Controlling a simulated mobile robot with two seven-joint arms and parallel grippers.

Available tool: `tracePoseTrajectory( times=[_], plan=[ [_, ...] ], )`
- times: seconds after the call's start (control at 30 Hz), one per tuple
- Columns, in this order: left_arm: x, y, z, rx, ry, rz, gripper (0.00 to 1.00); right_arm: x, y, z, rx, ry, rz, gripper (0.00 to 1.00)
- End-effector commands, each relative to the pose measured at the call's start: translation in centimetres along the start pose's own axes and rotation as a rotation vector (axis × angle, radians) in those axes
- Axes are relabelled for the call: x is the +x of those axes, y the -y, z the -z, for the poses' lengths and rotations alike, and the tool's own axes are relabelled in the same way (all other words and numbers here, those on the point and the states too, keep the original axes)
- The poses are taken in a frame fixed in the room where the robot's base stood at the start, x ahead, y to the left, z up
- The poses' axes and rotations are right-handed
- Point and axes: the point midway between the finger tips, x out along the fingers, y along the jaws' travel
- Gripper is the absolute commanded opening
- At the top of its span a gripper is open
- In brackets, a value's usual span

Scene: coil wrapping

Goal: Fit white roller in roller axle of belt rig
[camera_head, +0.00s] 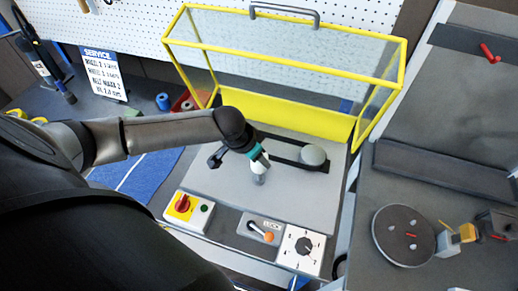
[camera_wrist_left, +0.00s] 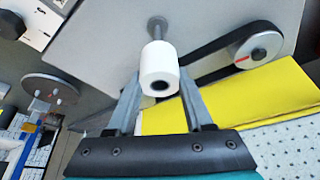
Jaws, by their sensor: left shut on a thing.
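My left gripper (camera_head: 260,170) is over the grey plate of the belt rig (camera_head: 220,185). In the left wrist view my left gripper (camera_wrist_left: 160,100) is shut on the white roller (camera_wrist_left: 159,62), one finger on each side, with the roller's dark bore facing the camera. The grey roller axle (camera_wrist_left: 157,26) stands on the plate just beyond the roller, roughly in line with it. I cannot tell whether the roller touches the axle. In the head view the white roller (camera_head: 259,179) shows under the gripper. The black belt (camera_wrist_left: 210,70) runs beside it to a grey pulley (camera_wrist_left: 258,46).
A yellow-framed clear guard (camera_head: 285,38) stands raised behind the plate. A red knob (camera_head: 183,204), a lever (camera_head: 267,236) and a dial (camera_head: 304,247) sit along the rig's front. A round disc (camera_head: 403,235) is on the right bench.

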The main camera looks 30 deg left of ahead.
Motion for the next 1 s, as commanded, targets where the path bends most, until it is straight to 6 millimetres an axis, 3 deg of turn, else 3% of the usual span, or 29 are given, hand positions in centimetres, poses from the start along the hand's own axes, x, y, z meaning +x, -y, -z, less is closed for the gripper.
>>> tracePoseTrajectory(
  times=[1.0],
  plan=[
    [1.9,0.0,-0.8,0.000,0.000,-0.001,0.00,1.0,0.1,-0.1,-0.001,0.000,0.001,0.50]
  ],
)
